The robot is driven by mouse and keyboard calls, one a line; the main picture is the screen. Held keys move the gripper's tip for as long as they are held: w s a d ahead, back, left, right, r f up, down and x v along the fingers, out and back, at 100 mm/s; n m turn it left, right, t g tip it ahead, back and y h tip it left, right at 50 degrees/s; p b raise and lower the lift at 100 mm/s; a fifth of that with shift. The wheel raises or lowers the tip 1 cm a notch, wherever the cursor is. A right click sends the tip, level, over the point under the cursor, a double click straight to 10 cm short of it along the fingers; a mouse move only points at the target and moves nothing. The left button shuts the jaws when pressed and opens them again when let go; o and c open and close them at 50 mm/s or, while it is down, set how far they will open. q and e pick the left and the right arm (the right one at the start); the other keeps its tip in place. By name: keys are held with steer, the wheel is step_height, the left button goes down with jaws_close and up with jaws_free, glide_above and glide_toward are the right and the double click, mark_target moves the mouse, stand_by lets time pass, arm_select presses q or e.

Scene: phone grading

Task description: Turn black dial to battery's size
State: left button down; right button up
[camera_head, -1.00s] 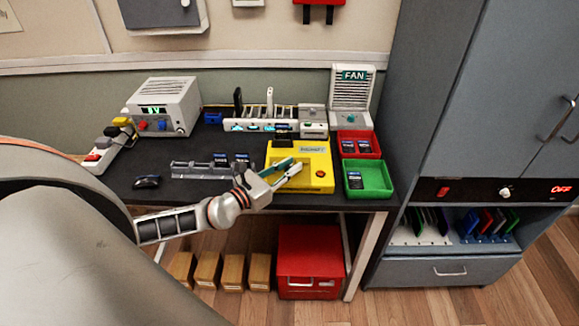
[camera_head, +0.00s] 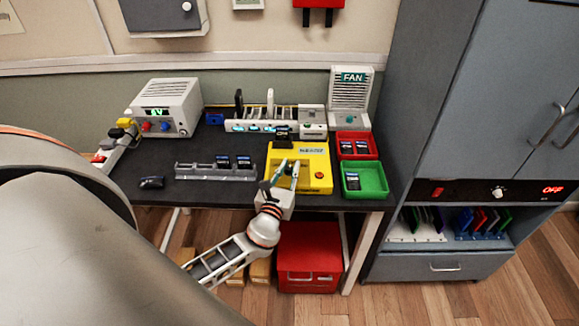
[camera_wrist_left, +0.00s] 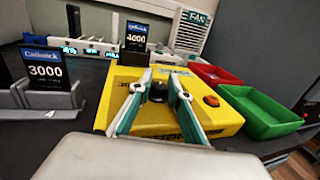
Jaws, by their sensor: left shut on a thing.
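The yellow tester (camera_head: 315,160) sits near the front right of the dark table and also shows in the left wrist view (camera_wrist_left: 225,115). A dark battery (camera_head: 283,133) stands upright at its back left; its label reads 4000 in the left wrist view (camera_wrist_left: 136,40). The black dial (camera_wrist_left: 158,92) is on the tester's top, left of the orange-red button (camera_wrist_left: 211,100). My left gripper (camera_head: 287,166) reaches over the tester's front edge. Its green and white fingers (camera_wrist_left: 160,85) are shut on the dial, one on each side. The dial's markings cannot be read. My right gripper is out of view.
A grey rack (camera_head: 192,172) with dark batteries, one labelled 3000, stands left of the tester. Red (camera_head: 374,152) and green (camera_head: 382,191) bins are to its right. A white fan unit (camera_head: 350,90) stands behind. The table between rack and power supply (camera_head: 165,105) is clear.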

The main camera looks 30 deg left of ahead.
arm_select(q)
steer(key=shift+n+g+y, duration=0.8)
steer(key=shift+n+y, duration=0.5)
steer(key=shift+y, duration=0.9)
steer(key=shift+r, duration=0.1)
steer(key=c, duration=1.9)
jaws_free()
steer(key=v, duration=1.2)
steer(key=shift+r, duration=0.1)
